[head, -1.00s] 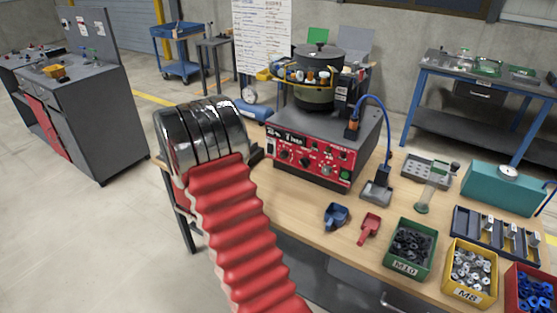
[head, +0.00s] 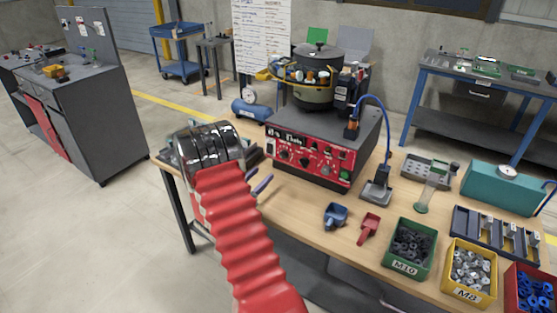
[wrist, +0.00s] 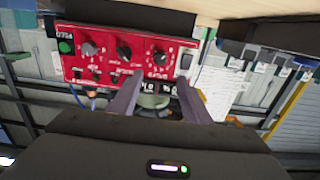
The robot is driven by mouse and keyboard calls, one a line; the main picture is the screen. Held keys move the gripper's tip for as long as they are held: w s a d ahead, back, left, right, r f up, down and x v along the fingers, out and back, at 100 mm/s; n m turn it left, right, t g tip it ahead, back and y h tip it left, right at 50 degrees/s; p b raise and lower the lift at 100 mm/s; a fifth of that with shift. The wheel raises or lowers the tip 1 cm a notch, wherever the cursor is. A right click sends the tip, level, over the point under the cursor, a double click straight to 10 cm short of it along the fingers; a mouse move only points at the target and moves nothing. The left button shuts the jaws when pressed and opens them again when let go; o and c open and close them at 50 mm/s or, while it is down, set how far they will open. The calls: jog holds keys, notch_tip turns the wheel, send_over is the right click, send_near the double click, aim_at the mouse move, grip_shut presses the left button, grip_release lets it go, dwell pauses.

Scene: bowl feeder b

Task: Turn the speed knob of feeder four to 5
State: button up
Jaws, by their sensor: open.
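The feeder (head: 322,130) is a dark box with a red control panel (head: 311,160) and a round bowl (head: 316,85) on top. In the wrist view the red panel (wrist: 112,70) appears upside down. It carries a grey knob (wrist: 88,48), a black knob (wrist: 124,50) and another knob (wrist: 160,57) with white dial marks, plus a green button (wrist: 66,46). The dial numbers are too small to read. My gripper (wrist: 161,82) is open and empty, its fingers pointing toward the panel and apart from the knobs. In the head view only a finger (head: 262,184) shows past my arm.
On the wooden bench (head: 300,205) stand a blue scoop (head: 335,215), a red scoop (head: 369,228), a green bin (head: 408,248) and a yellow bin (head: 469,268). A sensor stand with a blue cable (head: 378,188) is right of the feeder. Bare bench lies before the panel.

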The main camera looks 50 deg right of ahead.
aim_at(282, 156)
jog(key=d, duration=0.9)
jog(key=w+d, duration=0.1)
jog(key=d, duration=0.3)
jog(key=shift+w+d, duration=0.1)
jog(key=shift+d, duration=0.05)
jog(key=c, duration=1)
jog(key=shift+a, duration=0.2)
jog(key=shift+c, duration=0.3)
jog(key=shift+d, duration=0.1)
